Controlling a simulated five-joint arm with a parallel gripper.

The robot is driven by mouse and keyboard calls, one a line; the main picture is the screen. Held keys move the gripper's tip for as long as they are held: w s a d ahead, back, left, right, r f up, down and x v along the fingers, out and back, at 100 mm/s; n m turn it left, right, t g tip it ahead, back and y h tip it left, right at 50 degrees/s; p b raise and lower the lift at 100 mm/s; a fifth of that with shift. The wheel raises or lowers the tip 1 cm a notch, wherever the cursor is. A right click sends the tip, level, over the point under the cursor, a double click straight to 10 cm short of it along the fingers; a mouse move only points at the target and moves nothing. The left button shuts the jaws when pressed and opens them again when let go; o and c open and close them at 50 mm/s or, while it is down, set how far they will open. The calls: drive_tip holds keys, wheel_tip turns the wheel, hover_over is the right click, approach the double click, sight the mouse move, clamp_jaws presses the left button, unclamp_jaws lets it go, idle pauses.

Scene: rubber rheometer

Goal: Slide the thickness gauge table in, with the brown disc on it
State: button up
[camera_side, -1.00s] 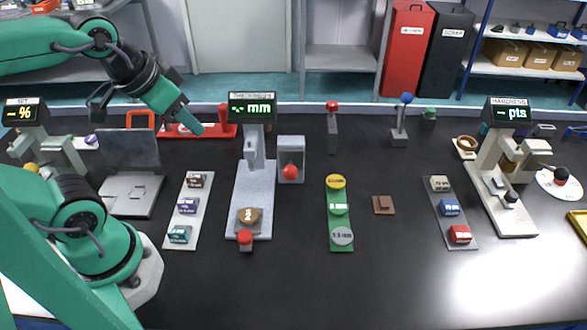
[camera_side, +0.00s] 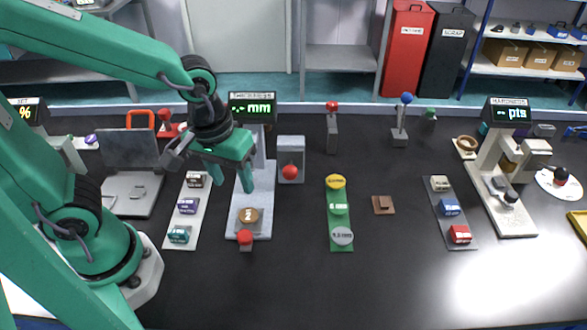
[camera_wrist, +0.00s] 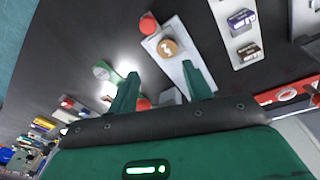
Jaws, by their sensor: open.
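The thickness gauge (camera_side: 264,200) stands left of centre in the side view, its display reading "-.- mm". Its small grey table (camera_side: 257,229) is at the front end of the base, out from under the gauge head, with a red knob (camera_side: 245,236) at its front. The brown disc (camera_side: 248,215) lies flat on the table. It also shows in the wrist view (camera_wrist: 168,48), near the red knob (camera_wrist: 148,22). My gripper (camera_side: 233,182) is open and empty, pointing down above the gauge base, behind the disc and apart from it. It partly hides the gauge column.
A white strip with several labelled blocks (camera_side: 187,206) lies left of the gauge. A grey box with a red ball (camera_side: 290,171) stands to its right, then a green strip of discs (camera_side: 337,210). The black bench in front of the gauge is clear.

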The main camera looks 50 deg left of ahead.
sight(245, 233)
drive_tip(key=shift+n+g, duration=0.7)
drive_tip(key=shift+n, duration=0.1)
drive_tip(key=d+f, duration=0.1)
drive_tip(key=f, duration=0.1)
drive_tip(key=s+d+f, duration=0.1)
drive_tip(key=d+f, duration=0.1)
drive_tip(key=shift+d, duration=0.15)
drive_tip(key=shift+f, duration=3.9)
clamp_jaws()
